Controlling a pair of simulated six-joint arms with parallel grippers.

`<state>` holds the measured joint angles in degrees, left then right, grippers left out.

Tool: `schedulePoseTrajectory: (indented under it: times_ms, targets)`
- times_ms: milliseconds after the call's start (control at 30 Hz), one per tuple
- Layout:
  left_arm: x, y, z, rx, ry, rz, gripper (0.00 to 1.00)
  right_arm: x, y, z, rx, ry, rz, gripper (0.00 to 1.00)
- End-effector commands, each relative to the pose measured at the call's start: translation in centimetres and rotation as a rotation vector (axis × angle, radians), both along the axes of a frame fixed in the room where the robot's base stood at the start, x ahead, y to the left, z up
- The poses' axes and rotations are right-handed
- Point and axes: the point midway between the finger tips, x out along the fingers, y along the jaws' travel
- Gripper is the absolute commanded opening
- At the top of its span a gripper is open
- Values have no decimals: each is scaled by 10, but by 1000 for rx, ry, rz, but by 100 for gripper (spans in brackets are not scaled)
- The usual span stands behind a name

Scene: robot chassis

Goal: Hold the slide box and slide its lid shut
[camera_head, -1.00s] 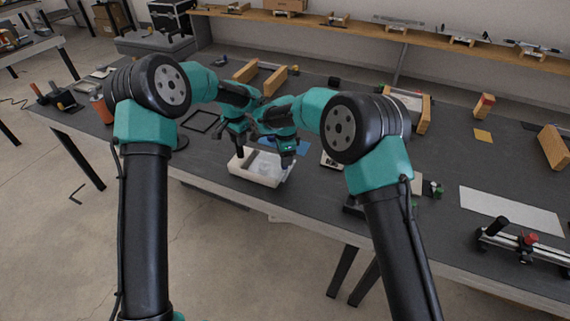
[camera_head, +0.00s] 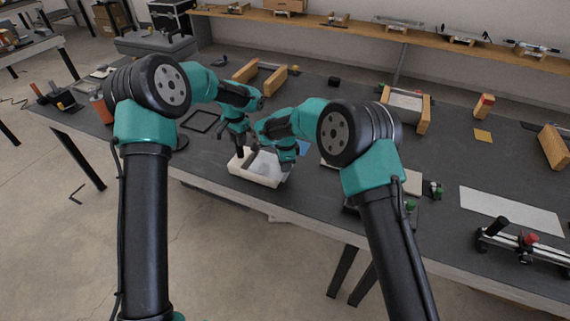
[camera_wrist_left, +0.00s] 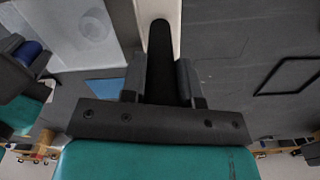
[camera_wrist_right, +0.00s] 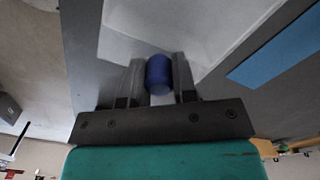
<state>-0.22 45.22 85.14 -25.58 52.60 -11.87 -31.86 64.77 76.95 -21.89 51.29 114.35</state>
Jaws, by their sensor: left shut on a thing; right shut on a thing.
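The white slide box (camera_head: 247,177) lies near the table's front edge. My left gripper (camera_head: 241,152) reaches down to its left side. A pale surface with a round mark (camera_wrist_left: 93,25) lies beside that wall. My right gripper (camera_wrist_right: 158,75) is at the box's right side, shut on a blue round knob (camera_wrist_right: 159,72). The knob also shows at the left of the left wrist view (camera_wrist_left: 28,52). Whether the knob joins the lid is hidden, and the lid's edges are unclear.
A blue mat (camera_head: 303,147) lies behind the box to the right. A black square frame (camera_head: 200,121) lies to the left. Wooden blocks (camera_head: 274,81) stand farther back. A white sheet (camera_head: 510,210) and a rail device (camera_head: 520,243) are at the right.

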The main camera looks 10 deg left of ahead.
Motion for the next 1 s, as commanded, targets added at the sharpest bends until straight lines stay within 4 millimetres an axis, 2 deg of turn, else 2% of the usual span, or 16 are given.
schedulePoseTrajectory:
  times_ms: [33, 200, 467, 800, 1000]
  targets:
    - [0, 0, -1, 0, 1, 0, 0, 0, 0, 0, 0, 0, 0, 15]
    - [0, 0, -1, 0, 1, 0, 0, 0, 0, 0, 0, 0, 0, 0]
    - [0, 0, -1, 0, 1, 0, 0, 0, 1, 0, 0, 0, 0, 0]
    - [0, 0, -1, 0, 1, -1, 0, 8, 34, 0, 1, -2, 0, 0]
    - [0, -1, -1, 0, 2, -1, 0, 9, 38, 0, 2, -1, 0, 0]
